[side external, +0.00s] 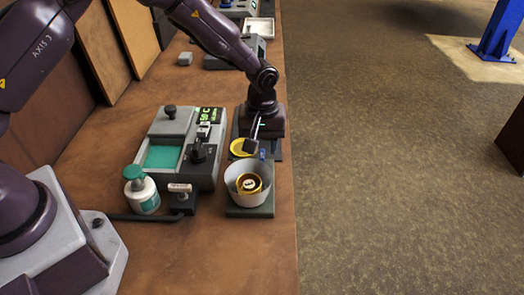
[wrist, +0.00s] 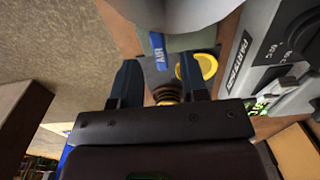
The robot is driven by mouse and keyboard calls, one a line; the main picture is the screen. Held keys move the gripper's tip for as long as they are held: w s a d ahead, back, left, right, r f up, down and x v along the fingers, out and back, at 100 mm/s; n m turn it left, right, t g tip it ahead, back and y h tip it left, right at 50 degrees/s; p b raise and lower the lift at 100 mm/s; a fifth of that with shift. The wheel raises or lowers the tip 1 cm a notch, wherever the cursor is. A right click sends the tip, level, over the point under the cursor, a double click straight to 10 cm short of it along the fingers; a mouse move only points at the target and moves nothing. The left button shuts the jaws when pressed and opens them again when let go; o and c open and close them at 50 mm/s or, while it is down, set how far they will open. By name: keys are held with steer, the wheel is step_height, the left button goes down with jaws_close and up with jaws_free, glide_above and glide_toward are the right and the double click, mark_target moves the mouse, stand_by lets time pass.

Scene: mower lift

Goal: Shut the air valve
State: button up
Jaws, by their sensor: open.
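The air valve shows as a blue handle (wrist: 157,47) marked AIR in the wrist view, just beyond my fingertips. It is a small blue patch (side external: 262,154) in the side view, behind the grey-white bowl and beside my gripper. My gripper (wrist: 162,76) is open, with its two dark fingers apart. In the side view my gripper (side external: 252,147) is low over the bench just behind the bowl. A ribbed brass-coloured part (wrist: 167,93) shows between the fingers. I cannot tell whether a finger touches anything. The valve's body is mostly hidden.
The bowl (side external: 234,190) holds a brass-coloured ring part. A yellow disc (side external: 241,147) lies close to my gripper. Left of them stand a grey machine (side external: 152,138) with a green display, and a white bottle (side external: 146,197). The bench edge is close on the right.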

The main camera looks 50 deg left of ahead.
steer(key=shift+f, duration=1.25)
jaws_close()
